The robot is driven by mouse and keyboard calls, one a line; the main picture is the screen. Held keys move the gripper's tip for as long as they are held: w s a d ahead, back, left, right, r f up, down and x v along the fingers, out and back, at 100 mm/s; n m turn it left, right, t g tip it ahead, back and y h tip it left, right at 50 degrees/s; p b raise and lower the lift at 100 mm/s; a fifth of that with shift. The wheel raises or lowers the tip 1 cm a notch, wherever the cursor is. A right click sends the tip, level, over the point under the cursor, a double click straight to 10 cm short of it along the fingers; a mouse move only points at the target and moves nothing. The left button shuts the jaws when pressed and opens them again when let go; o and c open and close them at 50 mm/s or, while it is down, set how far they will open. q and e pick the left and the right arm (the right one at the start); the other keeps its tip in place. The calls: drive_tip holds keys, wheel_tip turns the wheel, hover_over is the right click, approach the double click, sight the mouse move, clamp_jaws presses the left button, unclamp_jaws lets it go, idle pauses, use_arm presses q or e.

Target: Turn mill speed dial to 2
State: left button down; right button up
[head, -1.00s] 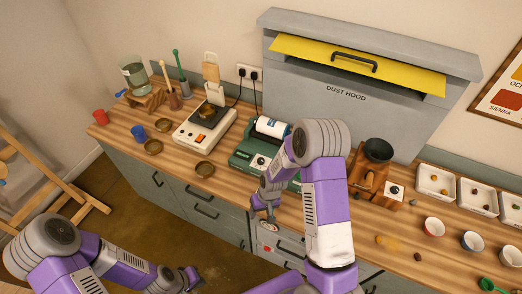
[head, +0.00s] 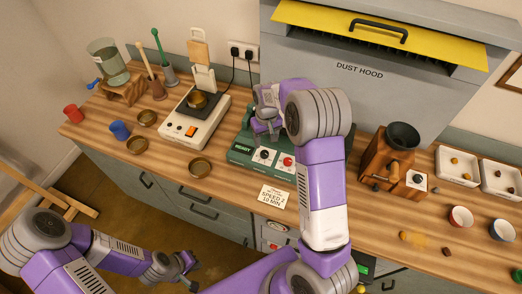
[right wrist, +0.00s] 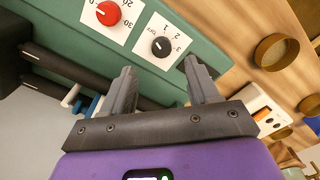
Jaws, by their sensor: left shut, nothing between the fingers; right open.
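The green mill (head: 240,153) stands on the counter below the dust hood. Its black speed dial (head: 265,155) is on the front panel, left of a red dial (head: 287,162). In the right wrist view the black dial (right wrist: 160,47) sits beside the labels OFF, 1, 2 and 3; its white mark appears to be on the OFF side. My right gripper (head: 264,119) is over the mill. In its wrist view the fingers (right wrist: 160,65) are open, and the dial shows just beyond and between the tips, apart from them. My left gripper (head: 188,268) is shut and empty, low in front of the cabinets.
A card (head: 272,196) reading SPEED 2, 10 MIN lies before the mill. A hotplate (head: 195,125) and brass bowls (head: 200,167) are to the left. A wooden grinder (head: 385,160), trays and bowls are to the right. The dust hood (head: 370,85) rises behind.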

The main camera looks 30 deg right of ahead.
sight(265, 152)
drive_tip(key=shift+w+f, duration=0.7)
drive_tip(key=shift+f, duration=0.35)
drive_tip(key=f, duration=0.6)
drive_tip(key=shift+s+f, duration=0.2)
drive_tip(key=shift+s, duration=0.05)
use_arm(q)
drive_tip(key=shift+w+f, duration=0.35)
use_arm(e)
drive_tip(key=shift+c, duration=0.2)
drive_tip(key=c, duration=1)
